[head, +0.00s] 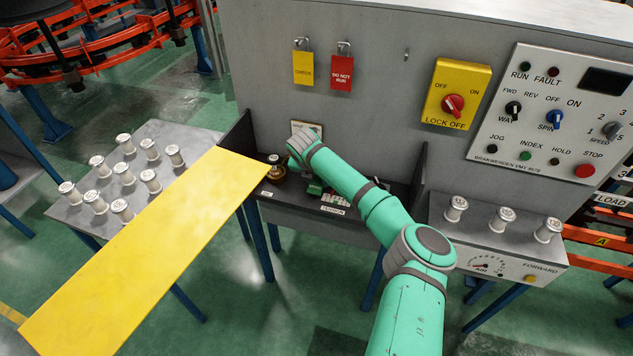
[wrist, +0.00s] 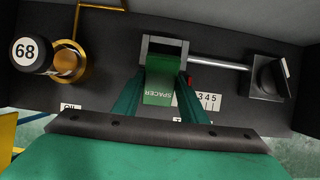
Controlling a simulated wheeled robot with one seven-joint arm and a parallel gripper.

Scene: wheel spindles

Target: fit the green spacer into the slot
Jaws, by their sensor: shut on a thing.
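The green spacer (wrist: 158,97), marked SPACER, is between the two green fingers of my gripper (wrist: 160,105) in the wrist view. My gripper is shut on it. The spacer's far end meets the grey U-shaped metal bracket (wrist: 146,46) that forms the slot. Its end appears to lie between the bracket's side walls; how deep it sits I cannot tell. In the head view my arm largely covers this spot, and a bit of green shows at the bench beside the wrist.
A metal rod (wrist: 220,63) runs from the bracket to a dark block (wrist: 268,78) at right. A brass oil pot (wrist: 70,62) with a black knob marked 68 stands at left. A number plate (wrist: 208,101) lies right of my fingers. A yellow panel (head: 150,250) flanks the bay (head: 330,232).

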